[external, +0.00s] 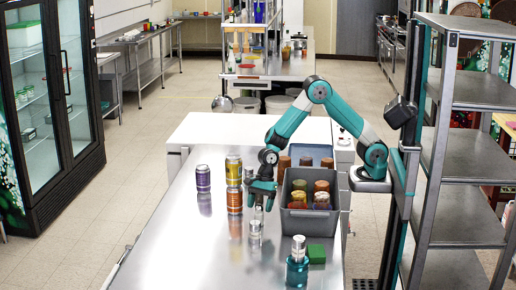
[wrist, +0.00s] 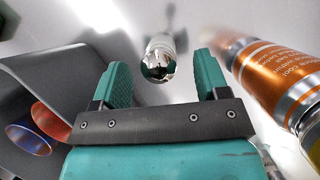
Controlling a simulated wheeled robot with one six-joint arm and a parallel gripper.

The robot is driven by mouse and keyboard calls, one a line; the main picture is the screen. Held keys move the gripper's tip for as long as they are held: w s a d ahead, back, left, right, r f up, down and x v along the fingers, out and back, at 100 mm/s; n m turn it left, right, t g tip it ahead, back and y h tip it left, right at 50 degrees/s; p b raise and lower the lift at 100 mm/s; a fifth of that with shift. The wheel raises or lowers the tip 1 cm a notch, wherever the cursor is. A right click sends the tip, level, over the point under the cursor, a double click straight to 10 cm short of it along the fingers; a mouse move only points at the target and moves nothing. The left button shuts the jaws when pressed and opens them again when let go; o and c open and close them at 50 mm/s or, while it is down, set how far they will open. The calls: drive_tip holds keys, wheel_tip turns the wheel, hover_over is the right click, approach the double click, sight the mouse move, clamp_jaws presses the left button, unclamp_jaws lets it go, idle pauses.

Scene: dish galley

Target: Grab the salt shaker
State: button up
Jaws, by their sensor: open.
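The salt shaker (external: 255,238), a small clear shaker with a shiny metal cap, stands upright on the steel counter. In the wrist view its cap (wrist: 158,66) shows in the gap between the fingers, slightly beyond the tips. My gripper (external: 262,198) points down over the counter close to the shaker. Its two teal fingers (wrist: 160,80) are apart with nothing held between them. Whether a finger touches the shaker cannot be told.
An orange can (external: 235,202) stands close by on the left, with a yellow can (external: 233,166) and a purple can (external: 203,180) near it. A grey bin (external: 311,224) holding jars is on the right. A teal bottle (external: 297,273) and a green block (external: 317,254) stand in front.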

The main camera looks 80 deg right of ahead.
sight(259, 215)
drive_tip(key=shift+x, duration=1.35)
drive_tip(key=c, duration=1)
